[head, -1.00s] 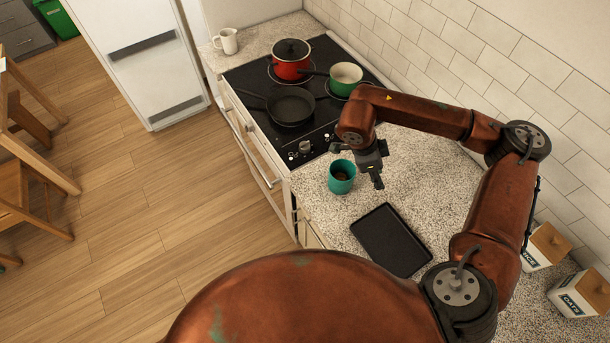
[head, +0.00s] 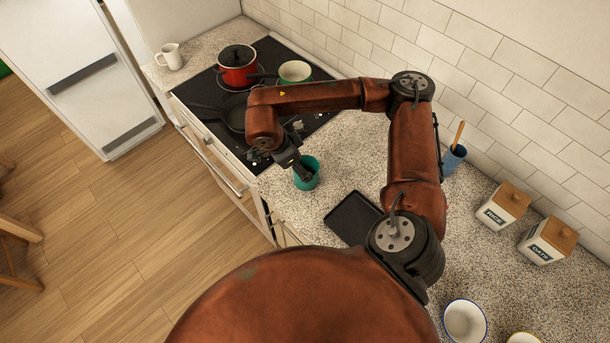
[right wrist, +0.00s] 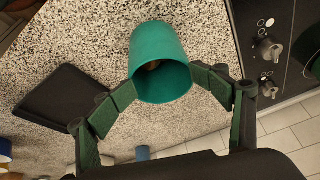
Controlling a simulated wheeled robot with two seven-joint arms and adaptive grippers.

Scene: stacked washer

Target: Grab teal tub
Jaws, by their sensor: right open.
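The teal tub (head: 309,177) stands on the speckled counter beside the stove, partly hidden behind my right gripper (head: 300,169) in the head view. In the right wrist view the teal tub (right wrist: 160,58) shows its open mouth towards the camera, with something brownish inside. My right gripper (right wrist: 170,98) is open there, with one finger on each side of the tub's rim. The tub's far part extends beyond the fingertips. I cannot tell whether either finger touches it. My left gripper is not in view.
A black tray (head: 352,218) lies on the counter right of the tub. The stove (head: 205,95) holds a red pot (head: 238,70), a green pot (head: 295,72) and a dark pan (head: 232,115). Canisters (head: 503,205) and bowls (head: 465,321) stand at the right. A tiled wall backs the counter.

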